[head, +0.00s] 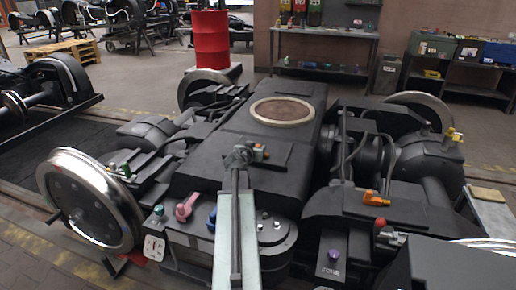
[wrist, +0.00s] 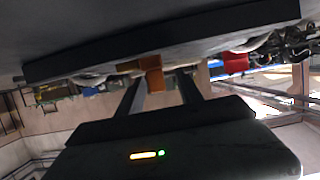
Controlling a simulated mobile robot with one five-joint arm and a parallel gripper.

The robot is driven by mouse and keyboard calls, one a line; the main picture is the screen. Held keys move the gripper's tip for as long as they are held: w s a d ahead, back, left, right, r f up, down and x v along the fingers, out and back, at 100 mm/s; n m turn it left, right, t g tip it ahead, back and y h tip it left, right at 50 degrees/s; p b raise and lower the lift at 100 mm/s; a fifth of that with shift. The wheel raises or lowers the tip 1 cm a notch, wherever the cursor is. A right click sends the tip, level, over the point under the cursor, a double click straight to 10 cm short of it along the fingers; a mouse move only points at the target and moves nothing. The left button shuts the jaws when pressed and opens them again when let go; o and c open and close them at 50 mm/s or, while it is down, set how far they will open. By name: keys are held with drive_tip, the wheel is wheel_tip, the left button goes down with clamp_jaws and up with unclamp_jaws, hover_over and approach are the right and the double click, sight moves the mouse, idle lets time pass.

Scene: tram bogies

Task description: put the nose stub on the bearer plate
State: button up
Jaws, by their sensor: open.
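A small orange piece (head: 260,153), which may be the nose stub, stands on the dark top of the middle bogie in the head view. In the wrist view, which looks upside down, an orange block (wrist: 153,78) shows beyond and between my fingertips. My gripper (head: 243,156) is open at the end of my pale arm, close to the orange piece; whether it touches cannot be told. The wrist view shows its two dark fingers (wrist: 160,92) apart, with nothing clearly held. No plate is clearly marked as the bearer plate; a raised dark plate (head: 283,166) lies around the orange piece.
A round ring (head: 283,112) sits behind on the bogie top. Pink (head: 185,208) and blue (head: 212,218) pieces stand front left. An orange piece (head: 376,198), a red knob (head: 380,223) and a purple knob (head: 334,255) are at right. A red drum (head: 211,40) stands behind.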

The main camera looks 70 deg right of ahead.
drive_tip(key=p+v, duration=0.1)
drive_tip(key=v, duration=0.5)
drive_tip(key=shift+a+r+p, duration=0.15)
drive_tip(key=shift+a+p, duration=0.15)
drive_tip(key=shift+p, duration=0.1)
